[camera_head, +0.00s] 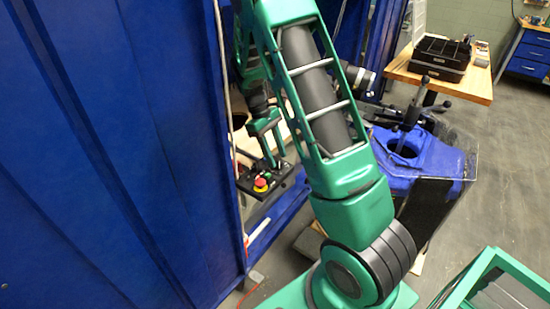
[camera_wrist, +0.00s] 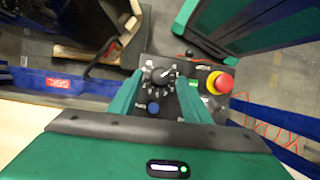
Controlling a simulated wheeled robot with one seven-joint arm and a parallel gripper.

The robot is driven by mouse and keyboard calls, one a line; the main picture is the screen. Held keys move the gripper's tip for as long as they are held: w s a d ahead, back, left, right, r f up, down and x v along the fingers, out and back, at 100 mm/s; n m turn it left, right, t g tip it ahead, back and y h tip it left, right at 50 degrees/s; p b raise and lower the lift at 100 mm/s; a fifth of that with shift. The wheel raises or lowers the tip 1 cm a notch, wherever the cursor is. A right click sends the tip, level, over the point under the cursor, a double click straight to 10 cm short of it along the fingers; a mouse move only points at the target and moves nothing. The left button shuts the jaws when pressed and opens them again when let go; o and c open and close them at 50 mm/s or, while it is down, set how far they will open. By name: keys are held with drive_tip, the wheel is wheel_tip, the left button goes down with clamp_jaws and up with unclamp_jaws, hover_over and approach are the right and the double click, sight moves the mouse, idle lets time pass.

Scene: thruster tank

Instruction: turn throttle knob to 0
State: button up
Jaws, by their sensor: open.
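The throttle knob (camera_wrist: 160,74) is a black round knob with a white pointer line, on a black control panel (camera_wrist: 190,64). White marks ring it; the digits are too small to read. In the wrist view the pointer slants up and to the right. My gripper (camera_wrist: 160,88) has its two green fingers apart, one on each side of the knob. I cannot tell whether they touch it. In the head view my gripper (camera_head: 267,150) is above the panel (camera_head: 270,185) inside the blue enclosure's opening, and the knob cannot be made out.
A red emergency-stop button (camera_wrist: 221,82) on a yellow base sits right of the knob, close to the right finger. A blue button (camera_wrist: 153,107) lies below the knob. A blue enclosure wall (camera_head: 110,150) fills the left of the head view.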

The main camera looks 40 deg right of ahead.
drive_tip(key=v, duration=0.9)
drive_tip(key=shift+w+r, duration=0.1)
drive_tip(key=shift+w, duration=0.05)
drive_tip(key=s+d+r+m+t+y, duration=0.1)
drive_tip(key=s+r+m, duration=0.25)
drive_tip(key=s, duration=0.55)
drive_tip(key=s+d+r+m+t+y, duration=0.1)
drive_tip(key=s+r+m, duration=0.1)
drive_tip(key=s+r, duration=0.45)
drive_tip(key=s+a+f+m+t, duration=0.1)
drive_tip(key=s+m, duration=0.1)
drive_tip(key=s, duration=0.7)
drive_tip(key=s+a+f+m+t, duration=0.1)
drive_tip(key=s+a+m, duration=0.1)
drive_tip(key=s, duration=0.7)
drive_tip(key=shift+m, duration=0.55)
